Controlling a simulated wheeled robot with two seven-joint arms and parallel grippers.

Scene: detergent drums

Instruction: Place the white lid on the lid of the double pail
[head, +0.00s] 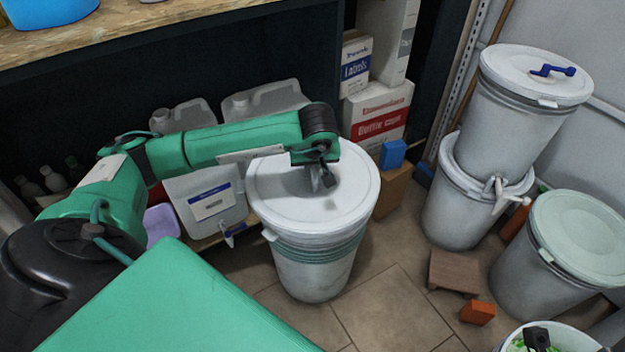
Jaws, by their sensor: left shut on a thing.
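The white lid (275,190) is a round disc on top of a light grey pail with teal bands (312,272) at the centre. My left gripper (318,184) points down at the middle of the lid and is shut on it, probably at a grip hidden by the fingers. I see no clear gap between lid and pail. The double pail (475,205) stands at the right, one pail stacked on another. Its top lid (515,68) is white, with a blue handle (552,71). My right gripper is not clearly seen.
A pail with a pale green lid (580,235) stands at the right, near a brown wooden block (453,272) and an orange block (478,312). An open pail (510,342) is at the bottom right. White jugs (205,205) and cartons (380,112) stand behind. Tiled floor (385,300) is partly clear.

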